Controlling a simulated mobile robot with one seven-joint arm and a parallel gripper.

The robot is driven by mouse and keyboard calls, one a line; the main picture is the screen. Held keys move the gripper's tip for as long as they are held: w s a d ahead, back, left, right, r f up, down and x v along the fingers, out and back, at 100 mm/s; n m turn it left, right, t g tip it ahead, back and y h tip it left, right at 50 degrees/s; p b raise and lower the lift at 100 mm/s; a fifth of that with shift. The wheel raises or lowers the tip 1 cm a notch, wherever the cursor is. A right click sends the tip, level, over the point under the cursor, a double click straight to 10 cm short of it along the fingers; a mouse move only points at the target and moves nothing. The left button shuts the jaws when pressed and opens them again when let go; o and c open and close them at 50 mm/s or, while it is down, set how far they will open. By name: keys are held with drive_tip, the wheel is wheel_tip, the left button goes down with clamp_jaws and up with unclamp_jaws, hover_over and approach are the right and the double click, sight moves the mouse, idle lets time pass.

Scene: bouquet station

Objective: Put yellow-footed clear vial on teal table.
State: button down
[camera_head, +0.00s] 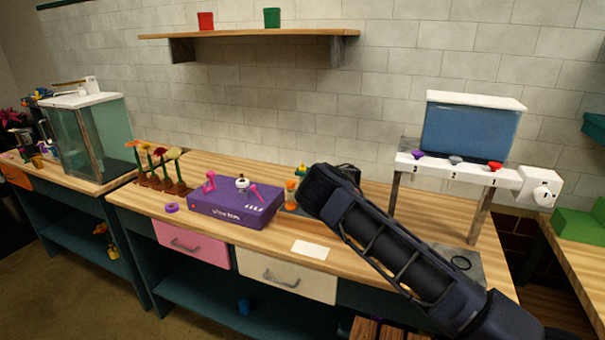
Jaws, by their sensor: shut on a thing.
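My gripper (322,190) is at the dark end of my arm, above the wooden worktop in the middle. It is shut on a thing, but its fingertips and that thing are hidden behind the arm. I cannot make out a yellow-footed clear vial for sure. A small orange-ended item (291,192) stands just left of my gripper; it is too small to identify. The main bench has a wooden top (215,168) and a teal lower body (195,290). A second teal-bodied bench (60,220) stands at the left. I cannot tell which is the teal table.
A purple box (235,205) sits left of my gripper, with potted flowers (160,170) beyond it. A white card (310,250) lies near the front edge. A blue tank (470,130) stands on a numbered rack at right. A glass tank (90,140) is on the left bench.

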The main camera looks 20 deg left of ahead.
drive_tip(key=shift+f, duration=0.35)
drive_tip(key=shift+s+d+f, duration=0.1)
drive_tip(key=shift+s+f, duration=0.05)
drive_tip(key=shift+f, duration=0.2)
drive_tip(key=c, duration=1.1)
unclamp_jaws()
drive_tip(key=shift+f, duration=0.2)
drive_tip(key=shift+r, duration=0.45)
drive_tip(key=shift+w+d+r, duration=0.15)
drive_tip(key=shift+w+d, duration=0.05)
drive_tip(key=shift+d, duration=0.5)
drive_tip(key=shift+w+d+r, duration=0.1)
drive_tip(key=shift+w+d, duration=0.05)
drive_tip(key=shift+d, duration=0.55)
drive_tip(key=shift+r, duration=3.7)
